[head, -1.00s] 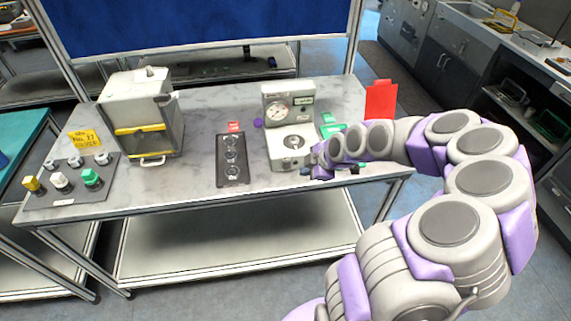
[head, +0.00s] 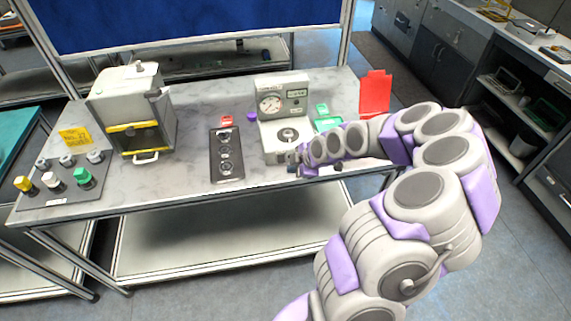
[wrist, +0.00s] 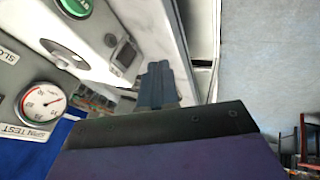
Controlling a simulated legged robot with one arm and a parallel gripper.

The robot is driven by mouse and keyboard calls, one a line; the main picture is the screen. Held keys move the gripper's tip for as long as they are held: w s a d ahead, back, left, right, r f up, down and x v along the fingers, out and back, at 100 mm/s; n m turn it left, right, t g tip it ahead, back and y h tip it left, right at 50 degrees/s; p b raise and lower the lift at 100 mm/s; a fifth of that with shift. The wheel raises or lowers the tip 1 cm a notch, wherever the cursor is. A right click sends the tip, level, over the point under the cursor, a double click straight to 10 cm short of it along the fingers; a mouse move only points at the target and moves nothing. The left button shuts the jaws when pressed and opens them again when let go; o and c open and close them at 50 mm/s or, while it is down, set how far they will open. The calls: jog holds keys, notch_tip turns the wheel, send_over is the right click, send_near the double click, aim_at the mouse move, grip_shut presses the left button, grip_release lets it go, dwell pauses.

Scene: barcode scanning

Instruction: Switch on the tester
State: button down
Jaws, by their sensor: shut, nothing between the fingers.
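The tester (head: 283,93) is a white device with a round gauge, a small display and a round plate on its base. It stands upright on the table, right of centre. In the wrist view its gauge (wrist: 41,103) shows at the left, and a small dark switch-like part (wrist: 124,54) sits on a white panel. My gripper (head: 293,160) is at the front right corner of the tester's base. In the wrist view its fingers (wrist: 156,84) are together and empty, close to that panel. I cannot tell whether they touch it.
A black panel (head: 213,174) with round sockets lies left of the tester. A white box-like machine (head: 130,95) and a grey tray (head: 62,200) with coloured knobs are further left. A green item (head: 326,122) and a red holder (head: 375,92) stand to the right. The table's front edge is close by.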

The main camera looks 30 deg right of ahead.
aim_at(281, 159)
jog(key=x, duration=0.4)
jog(key=shift+w+d+f+b, duration=0.15)
jog(key=shift+w+f+b, duration=0.05)
jog(key=shift+w+b, duration=0.2)
jog(key=shift+w+d, duration=0.25)
jog(key=shift+w, duration=1)
jog(key=shift+w+d+f+b, duration=0.15)
jog(key=shift+w+b, duration=0.15)
